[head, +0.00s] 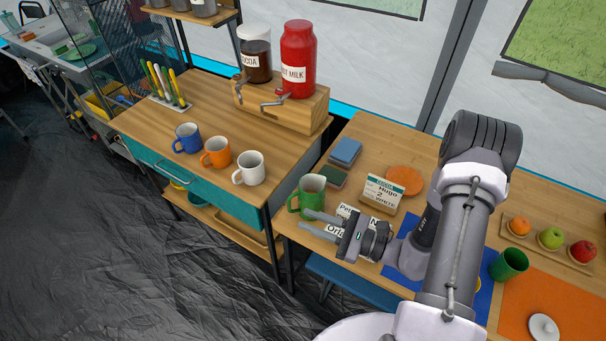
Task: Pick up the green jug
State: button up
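The green jug (314,193) stands upright near the left edge of the right-hand wooden table, its handle facing left. Its inside looks pale. My gripper (307,221) reaches in from the right, its two fingers pointing left and spread apart with nothing between them. The fingers show just below the jug in the picture, and the upper one overlaps or borders its base. I cannot tell whether they touch it.
Cards with writing (348,213) lie by my gripper, and an order card (383,191) stands behind. A green cup (510,263) is at right. Blue, orange and white mugs (249,168) stand on the left counter (150,128). Dark floor lies in front.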

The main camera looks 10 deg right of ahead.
jog(key=s+d+f+m+t+h, duration=0.1)
jog(key=d+f+m+t+h, duration=0.2)
jog(key=f+m, duration=0.15)
jog(key=d+f+m+t+h, duration=0.2)
jog(key=f+m+h, duration=0.1)
jog(key=f, duration=0.3)
jog(key=b, duration=0.3)
send_near(290, 205)
jog(key=shift+t, duration=0.3)
jog(key=x, duration=0.4)
jog(key=shift+w+a+f, duration=0.15)
jog(key=shift+w, duration=0.2)
jog(key=b+x, duration=0.1)
jog(key=x, duration=0.4)
jog(key=shift+w+a+f+b, duration=0.15)
jog(key=shift+w+a+b, duration=0.15)
jog(key=shift+b, duration=0.05)
grip_shut()
